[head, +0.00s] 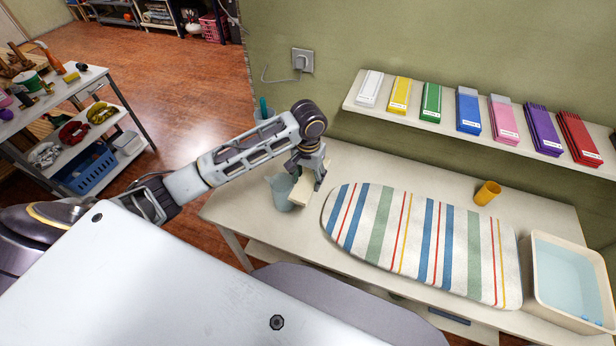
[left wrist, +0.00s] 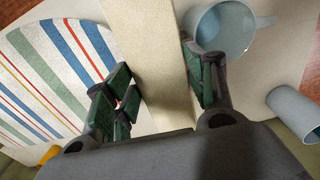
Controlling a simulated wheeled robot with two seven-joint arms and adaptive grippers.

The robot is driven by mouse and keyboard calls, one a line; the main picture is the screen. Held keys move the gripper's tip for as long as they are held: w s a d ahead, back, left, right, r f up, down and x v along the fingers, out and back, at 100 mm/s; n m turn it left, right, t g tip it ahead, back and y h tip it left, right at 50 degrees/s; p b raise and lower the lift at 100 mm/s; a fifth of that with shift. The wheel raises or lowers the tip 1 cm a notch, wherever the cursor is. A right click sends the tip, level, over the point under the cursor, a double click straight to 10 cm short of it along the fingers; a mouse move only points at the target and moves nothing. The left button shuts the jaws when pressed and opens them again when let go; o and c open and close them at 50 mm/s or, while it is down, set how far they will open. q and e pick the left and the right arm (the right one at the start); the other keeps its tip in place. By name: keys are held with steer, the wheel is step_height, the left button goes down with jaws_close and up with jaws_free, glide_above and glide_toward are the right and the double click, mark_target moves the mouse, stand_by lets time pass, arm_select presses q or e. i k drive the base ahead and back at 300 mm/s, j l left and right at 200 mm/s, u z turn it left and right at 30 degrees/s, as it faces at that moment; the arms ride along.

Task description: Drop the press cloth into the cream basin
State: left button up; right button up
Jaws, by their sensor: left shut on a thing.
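My left gripper (head: 312,172) is shut on a stiff-looking cream strip, apparently the press cloth (head: 302,190), above the left end of the table. In the left wrist view the cloth (left wrist: 150,60) runs between the green-padded fingers (left wrist: 165,95). The cream basin (head: 565,316) stands at the table's right end, with pale blue water (head: 568,278) in it. It is well to the right of my left gripper. My right gripper is not in view.
A striped ironing board (head: 420,240) lies between gripper and basin. A pale blue jug (head: 281,194) stands close by the cloth. A yellow cup (head: 487,192) stands behind the board. A wall shelf (head: 440,127) with colored stacks hangs above. A cart (head: 133,120) stands at left.

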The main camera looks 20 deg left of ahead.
mark_target(545, 286)
steer(key=l+z, duration=0.6)
steer(key=i+l+z, duration=0.2)
steer(key=z, duration=0.15)
steer(key=i+l+z, duration=0.2)
steer(key=z, duration=0.15)
steer(key=i+l+z, duration=0.1)
steer(key=z, duration=0.2)
steer(key=i, duration=0.1)
